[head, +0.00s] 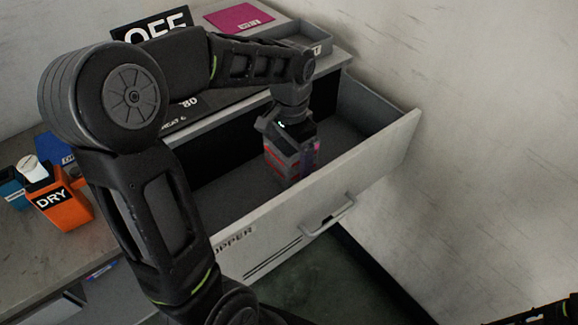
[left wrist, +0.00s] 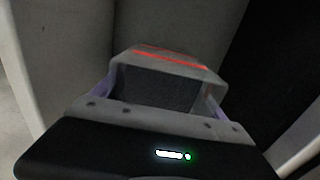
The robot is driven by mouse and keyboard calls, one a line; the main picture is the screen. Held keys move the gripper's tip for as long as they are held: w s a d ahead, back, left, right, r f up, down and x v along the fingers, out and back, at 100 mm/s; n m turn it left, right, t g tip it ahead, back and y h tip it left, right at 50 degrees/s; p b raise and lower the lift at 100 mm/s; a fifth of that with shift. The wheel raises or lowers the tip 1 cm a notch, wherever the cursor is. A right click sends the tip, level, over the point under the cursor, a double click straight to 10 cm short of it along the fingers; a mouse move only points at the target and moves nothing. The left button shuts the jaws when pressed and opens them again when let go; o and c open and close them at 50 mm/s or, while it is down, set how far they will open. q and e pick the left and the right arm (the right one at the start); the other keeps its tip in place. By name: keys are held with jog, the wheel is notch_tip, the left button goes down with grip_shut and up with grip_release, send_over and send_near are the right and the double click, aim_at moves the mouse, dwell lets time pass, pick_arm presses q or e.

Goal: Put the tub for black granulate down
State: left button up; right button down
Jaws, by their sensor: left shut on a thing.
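The tub (head: 279,163) is a small grey box with red stripes, inside the open drawer (head: 372,158). My left gripper (head: 306,160) reaches down from above and is shut on the tub. In the left wrist view the tub (left wrist: 165,80) sits between the two fingers, with a red stripe along its upper part and a dark grey face or opening toward the camera. Whether the tub's base touches the drawer floor I cannot tell. What the tub holds is not clear. A small part of my right arm shows at the bottom right; its gripper cannot be made out.
The drawer front has a handle (head: 328,218) and a partly hidden label. An orange bottle marked DRY (head: 62,205) and a blue container (head: 12,188) stand on the counter at left. A grey tray (head: 300,38) and a magenta sheet (head: 240,18) lie at the back. A wall bounds the right.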

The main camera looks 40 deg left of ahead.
pick_arm(q)
jog(key=shift+f, duration=0.3)
jog(key=shift+f, duration=1.85)
jog(key=shift+f, duration=0.2)
jog(key=o, duration=1.9)
jog(key=shift+r, duration=0.1)
notch_tip(320, 180, up, 12)
jog(key=shift+r, duration=0.1)
